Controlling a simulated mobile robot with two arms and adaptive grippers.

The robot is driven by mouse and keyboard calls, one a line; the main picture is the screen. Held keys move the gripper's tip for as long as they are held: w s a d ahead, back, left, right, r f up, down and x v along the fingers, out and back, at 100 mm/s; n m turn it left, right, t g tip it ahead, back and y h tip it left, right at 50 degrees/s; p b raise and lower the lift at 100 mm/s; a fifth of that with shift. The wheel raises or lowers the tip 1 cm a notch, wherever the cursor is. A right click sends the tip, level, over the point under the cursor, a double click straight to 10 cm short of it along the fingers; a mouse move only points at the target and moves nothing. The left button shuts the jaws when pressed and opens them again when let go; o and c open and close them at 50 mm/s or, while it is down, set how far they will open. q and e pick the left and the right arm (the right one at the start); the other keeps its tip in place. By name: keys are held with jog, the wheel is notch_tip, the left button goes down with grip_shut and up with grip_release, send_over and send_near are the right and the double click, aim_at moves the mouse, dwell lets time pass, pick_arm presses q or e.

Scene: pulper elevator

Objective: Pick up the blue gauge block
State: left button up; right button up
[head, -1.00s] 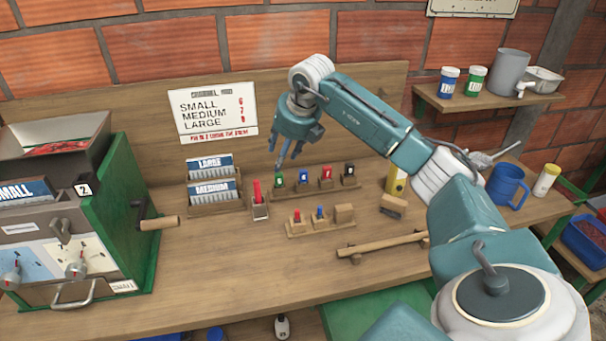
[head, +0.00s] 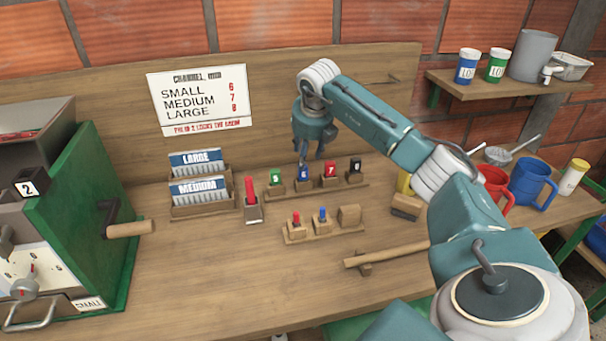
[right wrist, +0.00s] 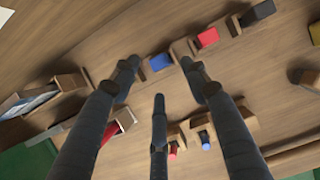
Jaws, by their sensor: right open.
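The blue gauge block (head: 304,173), marked 6, stands in a wooden slot of the back rack, between the green block (head: 275,177) and the red block (head: 330,169). My right gripper (head: 313,156) is open and empty just above the blue block, fingers pointing down. In the right wrist view, the blue block (right wrist: 161,62) shows between the two upper fingertips of the gripper (right wrist: 159,78), apart from them. My left gripper is not in view.
A black block (head: 355,166) stands at the rack's right end. A front rack (head: 325,233) holds small red and blue pegs. A red-handled tool (head: 251,190) stands left of the racks. A wooden bar (head: 385,254) lies in front. Bare bench lies at front left.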

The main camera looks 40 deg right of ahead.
aim_at(303, 177)
jog(key=p+x, duration=0.2)
jog(key=x, duration=0.3)
jog(key=shift+w+a+f, duration=0.1)
jog(key=shift+f, duration=0.3)
jog(key=shift+w+f, duration=0.1)
jog(key=shift+f, duration=0.35)
grip_shut()
